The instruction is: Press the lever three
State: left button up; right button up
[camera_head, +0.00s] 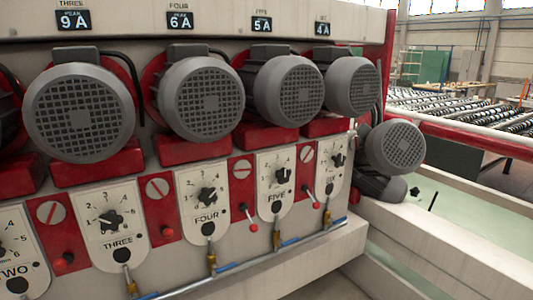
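The panel marked THREE (117,225) is at the lower left, with a black dial knob (111,218) and a black round plug (122,255) below its label. The frame does not show which of these is lever three. More red-tipped levers, one between FOUR and FIVE (253,227) and one between FIVE and SIX (315,204), are farther right. Neither of my grippers shows.
Large grey motors (79,112) jut out above the panels. A blue pipe (285,244) with brass valves (212,265) runs along the bottom front. A white ledge (440,245) extends at right, and a roller conveyor (470,112) is behind it.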

aim_at(60, 264)
jog(key=u, duration=1.4)
